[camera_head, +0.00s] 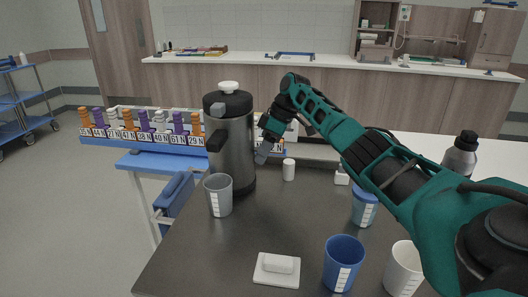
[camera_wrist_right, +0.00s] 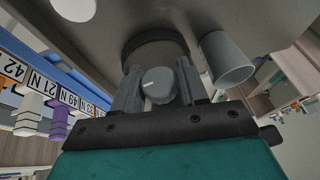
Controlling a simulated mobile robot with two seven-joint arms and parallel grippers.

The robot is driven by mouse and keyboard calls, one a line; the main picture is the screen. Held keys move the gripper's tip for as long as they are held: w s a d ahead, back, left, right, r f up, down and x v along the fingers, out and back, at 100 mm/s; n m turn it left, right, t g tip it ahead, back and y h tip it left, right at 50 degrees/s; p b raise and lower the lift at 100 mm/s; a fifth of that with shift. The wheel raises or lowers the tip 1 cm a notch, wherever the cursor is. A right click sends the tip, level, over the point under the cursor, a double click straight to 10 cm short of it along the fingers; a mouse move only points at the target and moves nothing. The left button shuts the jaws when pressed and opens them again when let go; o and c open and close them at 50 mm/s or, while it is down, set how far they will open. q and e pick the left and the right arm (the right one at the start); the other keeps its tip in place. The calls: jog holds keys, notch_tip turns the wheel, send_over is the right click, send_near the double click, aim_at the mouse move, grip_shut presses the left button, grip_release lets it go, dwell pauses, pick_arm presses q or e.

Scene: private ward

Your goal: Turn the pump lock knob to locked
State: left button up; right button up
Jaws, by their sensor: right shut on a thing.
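A steel pump pot (camera_head: 230,150) with a black top and a pale cap stands upright on the dark table, left of centre in the head view. My right gripper (camera_head: 262,152) is beside the pot's right side, pointing down. In the right wrist view, the fingers of my right gripper (camera_wrist_right: 158,92) stand on either side of a round grey knob (camera_wrist_right: 158,84) with a short white mark, and are shut on it. A dark round part (camera_wrist_right: 155,42) lies behind the knob. The knob is not clearly visible in the head view. My left gripper is not in view.
A grey measuring cup (camera_head: 218,196) stands in front of the pot. A small white bottle (camera_head: 289,170) stands right of it. A blue cup (camera_head: 343,264), a white cup (camera_head: 403,268) and a white soap dish (camera_head: 277,270) are near the front. A numbered rack (camera_head: 140,140) is behind left.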

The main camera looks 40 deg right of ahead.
jog(key=shift+s+f+g+y, duration=0.1)
jog(key=shift+f+g+y, duration=0.05)
jog(key=shift+g+y, duration=0.4)
dwell(0.5)
jog(key=o, duration=1)
jog(key=shift+t+h, duration=0.45)
